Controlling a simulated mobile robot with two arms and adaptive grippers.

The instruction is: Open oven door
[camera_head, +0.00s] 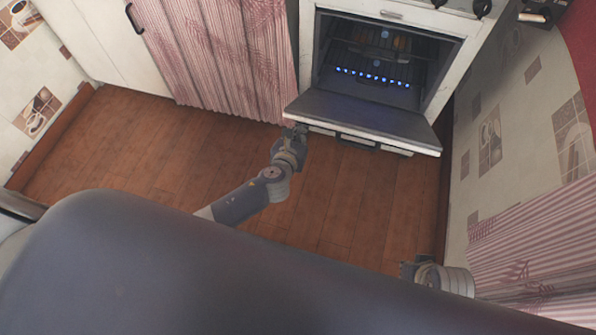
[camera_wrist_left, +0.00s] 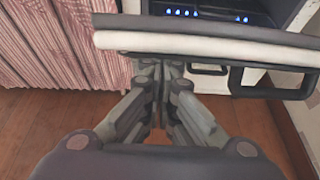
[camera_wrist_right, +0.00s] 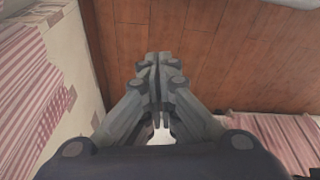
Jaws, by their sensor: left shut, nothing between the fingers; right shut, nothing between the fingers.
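The white oven (camera_head: 452,45) stands at the top right of the head view. Its door (camera_head: 365,116) is folded down and open, with the dark cavity (camera_head: 372,60) and a row of blue lights showing. My left gripper (camera_head: 297,130) is shut and empty at the door's left end. In the left wrist view its fingertips (camera_wrist_left: 158,64) are by the underside of the door edge (camera_wrist_left: 210,45); I cannot tell whether they touch. My right gripper (camera_head: 408,268) is low at the right of the head view. Its shut fingertips (camera_wrist_right: 158,56) show in the right wrist view, over the floor.
A pink striped curtain (camera_head: 225,55) hangs left of the oven, beside a white cabinet (camera_head: 108,40). The tiled wall (camera_head: 500,130) is close on the right, with another striped curtain (camera_head: 535,245). The wooden floor (camera_head: 130,145) is clear.

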